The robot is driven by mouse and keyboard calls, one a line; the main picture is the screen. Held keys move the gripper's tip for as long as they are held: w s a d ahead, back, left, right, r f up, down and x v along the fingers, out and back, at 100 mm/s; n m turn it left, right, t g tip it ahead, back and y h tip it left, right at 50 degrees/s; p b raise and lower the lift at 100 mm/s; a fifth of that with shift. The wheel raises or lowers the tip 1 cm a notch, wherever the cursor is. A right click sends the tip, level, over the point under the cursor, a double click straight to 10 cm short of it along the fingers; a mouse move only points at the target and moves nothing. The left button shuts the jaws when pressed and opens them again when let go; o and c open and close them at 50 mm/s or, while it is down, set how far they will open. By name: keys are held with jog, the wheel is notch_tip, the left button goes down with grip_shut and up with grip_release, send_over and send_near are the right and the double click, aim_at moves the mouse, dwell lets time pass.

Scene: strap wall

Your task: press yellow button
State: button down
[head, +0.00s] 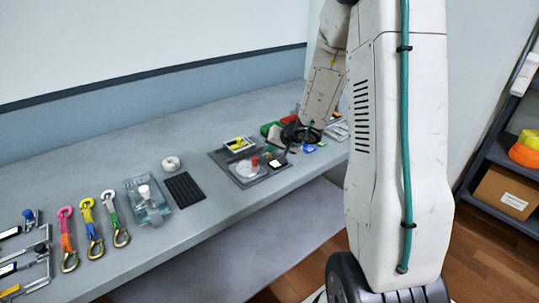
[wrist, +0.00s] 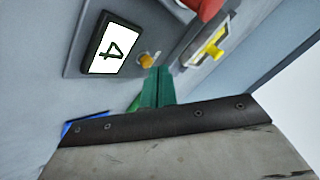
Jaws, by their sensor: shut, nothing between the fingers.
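A small round yellow-orange button (wrist: 146,60) sits on the grey panel in the wrist view, beside a black-framed display (wrist: 103,50) reading 4. My gripper (wrist: 158,72) has its green fingers together, with nothing between them. Its tips show right beside the button; I cannot tell whether they touch it. In the head view my gripper (head: 291,147) is above the right end of the panel (head: 221,157), near the display (head: 278,165). The button cannot be made out there.
A yellow switch in a pale frame (head: 237,145) and a red knob (head: 254,160) are close by. Green and red items (head: 270,129) lie behind my gripper. A black ribbed mat (head: 184,188), clear box (head: 147,200) and strap clips (head: 90,228) are further left on the bench.

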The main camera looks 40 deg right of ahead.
jog(key=shift+f, duration=0.35)
dwell(0.3)
jog(key=shift+r, duration=0.8)
notch_tip(320, 180, up, 5)
jog(key=shift+r, duration=0.1)
dwell(0.5)
dwell(0.8)
